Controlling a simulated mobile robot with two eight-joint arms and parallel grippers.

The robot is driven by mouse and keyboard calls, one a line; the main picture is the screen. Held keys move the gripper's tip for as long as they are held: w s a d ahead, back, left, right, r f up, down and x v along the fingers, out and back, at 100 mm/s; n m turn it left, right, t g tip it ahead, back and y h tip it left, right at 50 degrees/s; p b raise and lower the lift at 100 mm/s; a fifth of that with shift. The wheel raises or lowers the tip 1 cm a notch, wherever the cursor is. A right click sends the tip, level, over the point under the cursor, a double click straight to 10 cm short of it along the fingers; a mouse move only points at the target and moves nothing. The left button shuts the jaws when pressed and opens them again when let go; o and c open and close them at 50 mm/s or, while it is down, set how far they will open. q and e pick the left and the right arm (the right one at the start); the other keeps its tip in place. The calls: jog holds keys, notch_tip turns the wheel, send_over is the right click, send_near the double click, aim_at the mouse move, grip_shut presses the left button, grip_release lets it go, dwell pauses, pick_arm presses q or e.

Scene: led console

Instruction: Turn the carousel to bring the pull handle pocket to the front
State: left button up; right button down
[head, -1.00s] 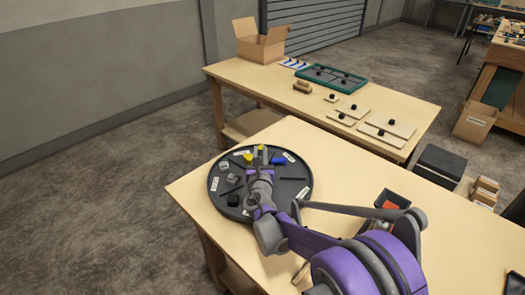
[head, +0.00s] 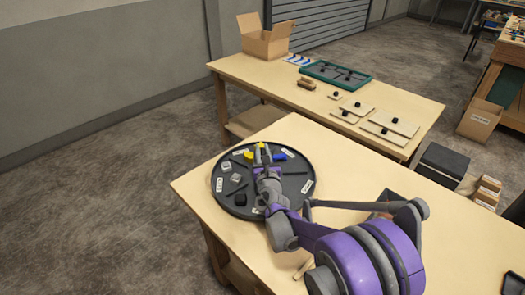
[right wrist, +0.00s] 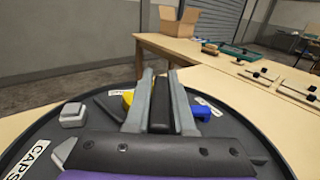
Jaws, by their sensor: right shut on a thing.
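The carousel (head: 225,207) is a round dark tray on the near table, with white labels and small parts on it. My right gripper (head: 263,156) reaches over it from the front. In the right wrist view its two grey fingers (right wrist: 161,82) are closed on a dark upright piece (right wrist: 160,118) of the carousel; I cannot tell exactly what it is. Yellow parts (head: 248,156) and a blue part (head: 280,157) lie near the back. Grey parts (head: 226,167) and a black part (head: 240,200) lie left and front. I cannot identify the pull handle. My left gripper is not in view.
A dark box (head: 442,165) stands to the right.

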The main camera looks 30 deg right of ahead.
jog(key=c, duration=0.8)
grip_release()
jog(key=shift+s, duration=0.1)
jog(key=v, duration=1)
jog(key=shift+s+a, duration=0.2)
jog(key=shift+s, duration=0.05)
jog(key=shift+c, duration=0.2)
